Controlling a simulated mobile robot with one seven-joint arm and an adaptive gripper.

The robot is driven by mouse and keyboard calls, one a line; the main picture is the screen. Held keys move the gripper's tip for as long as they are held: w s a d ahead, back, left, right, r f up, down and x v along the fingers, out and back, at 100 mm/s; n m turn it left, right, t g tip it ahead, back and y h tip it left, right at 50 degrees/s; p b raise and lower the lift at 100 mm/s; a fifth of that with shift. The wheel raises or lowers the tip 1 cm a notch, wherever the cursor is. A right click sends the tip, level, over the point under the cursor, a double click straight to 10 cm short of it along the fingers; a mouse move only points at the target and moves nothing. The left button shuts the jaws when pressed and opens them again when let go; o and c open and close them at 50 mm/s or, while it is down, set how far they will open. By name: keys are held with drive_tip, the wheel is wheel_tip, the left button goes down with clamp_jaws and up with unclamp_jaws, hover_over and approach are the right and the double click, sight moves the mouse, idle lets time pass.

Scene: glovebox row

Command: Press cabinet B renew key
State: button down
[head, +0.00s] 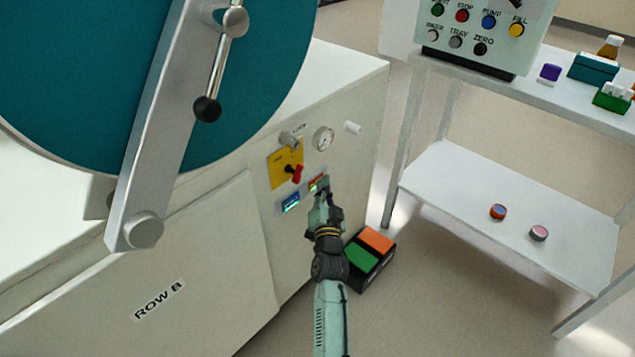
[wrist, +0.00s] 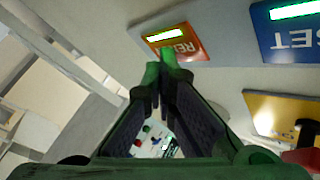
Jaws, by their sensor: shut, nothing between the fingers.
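The cabinet (head: 215,265) carries a label that reads as ROW B. On its front panel are an orange key (head: 317,181) and a blue key (head: 290,203). In the wrist view the orange key (wrist: 187,42) shows a lit green strip and lettering starting "RE", partly hidden by my fingertips. The blue key (wrist: 292,35) there shows upside-down letters ending "SET" and its own green strip. My gripper (head: 321,186) is shut and empty, and its tips (wrist: 167,60) overlap the lower edge of the orange key. I cannot tell whether they touch it.
A yellow plate with a red-and-black switch (head: 287,165), a gauge (head: 323,138) and a white peg (head: 353,127) sit near the keys. A large teal door (head: 60,80) with a metal arm stands left. A black box with green and orange pads (head: 363,258) is on the floor.

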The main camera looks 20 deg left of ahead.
drive_tip(key=shift+s+d+b, duration=0.35)
drive_tip(key=shift+d+b, duration=0.4)
drive_tip(key=shift+b, duration=0.15)
